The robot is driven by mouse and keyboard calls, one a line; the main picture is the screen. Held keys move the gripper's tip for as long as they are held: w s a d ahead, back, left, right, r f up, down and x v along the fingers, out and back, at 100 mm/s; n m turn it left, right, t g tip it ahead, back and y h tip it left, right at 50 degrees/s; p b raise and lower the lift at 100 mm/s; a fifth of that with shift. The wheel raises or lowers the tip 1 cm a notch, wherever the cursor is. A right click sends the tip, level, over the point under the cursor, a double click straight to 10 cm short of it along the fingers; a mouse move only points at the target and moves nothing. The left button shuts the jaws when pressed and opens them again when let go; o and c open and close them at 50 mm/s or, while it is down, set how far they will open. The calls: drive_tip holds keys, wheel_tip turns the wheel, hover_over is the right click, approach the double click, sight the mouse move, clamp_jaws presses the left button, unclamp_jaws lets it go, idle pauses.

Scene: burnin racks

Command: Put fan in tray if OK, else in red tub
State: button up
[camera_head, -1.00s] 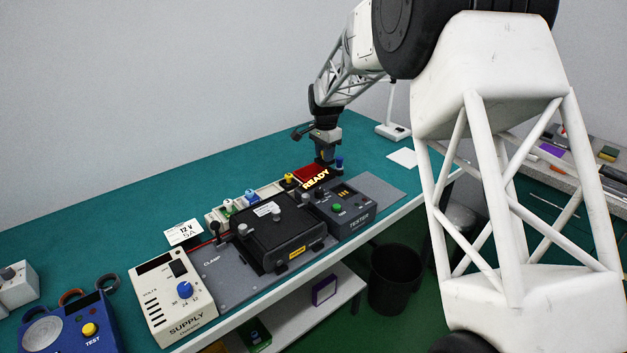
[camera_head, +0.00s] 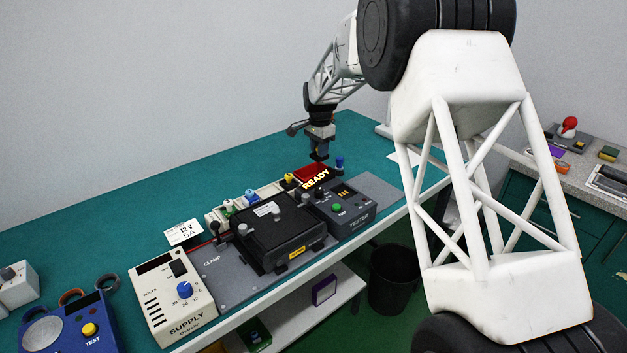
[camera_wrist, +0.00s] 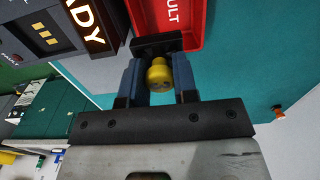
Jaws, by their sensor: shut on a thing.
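My gripper (camera_head: 319,156) hangs pointing down near the red tub (camera_head: 306,169). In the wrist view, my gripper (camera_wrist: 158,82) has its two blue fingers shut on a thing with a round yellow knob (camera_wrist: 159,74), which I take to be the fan. A dark block shows just beyond the knob; whether it belongs to the held thing I cannot tell. The red tub's "FAULT" lettering shows beyond the fingers. A pale tray (camera_head: 213,222) holds several pieces with green, white, blue and yellow knobs. The tester (camera_head: 350,214) stands by a lit "READY" sign (camera_head: 315,179).
A black box (camera_head: 272,236) sits on the grey clamp plate (camera_head: 235,282). The supply (camera_head: 172,300) stands at its left. The teal bench (camera_head: 130,245) is clear behind the tray.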

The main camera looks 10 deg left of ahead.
drive_tip(key=shift+f, duration=2.9)
drive_tip(key=o, duration=1.1)
drive_tip(key=shift+c, duration=0.2)
drive_tip(key=shift+r, duration=3.9)
